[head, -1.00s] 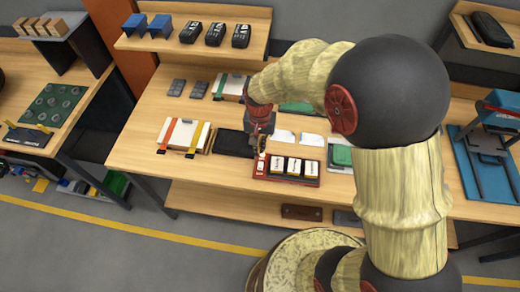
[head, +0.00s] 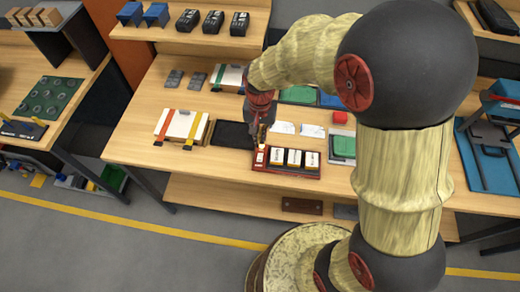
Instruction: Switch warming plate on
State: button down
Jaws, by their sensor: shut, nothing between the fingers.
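A red tray-like unit (head: 286,171) with a row of white labelled blocks, possibly switches, lies near the front edge of the wooden table. A flat black plate (head: 234,134) lies just left of it; I cannot tell for sure which of these is the warming plate. My gripper (head: 259,141) is shut and empty, pointing down at the left end of the red unit. It partly covers that end. I cannot tell whether its tip touches the unit.
A white board with red and yellow straps (head: 181,125) lies to the left. A raised shelf (head: 265,25) stands at the back. My arm hides much of the right side.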

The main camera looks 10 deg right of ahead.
aim_at(261, 161)
notch_tip(261, 161, down, 14)
jog(key=shift+r+b, duration=0.2)
jog(key=shift+b, duration=0.2)
jog(key=shift+s+a+f+b, duration=0.1)
jog(key=shift+s+f+b, duration=0.15)
jog(key=shift+f+b, duration=0.25)
jog(key=shift+s+f, duration=0.3)
jog(key=shift+s, duration=0.2)
jog(key=shift+w+d+r, duration=0.25)
jog(key=shift+w+r, duration=0.05)
jog(key=shift+w, duration=0.4)
jog(key=shift+p, duration=0.3)
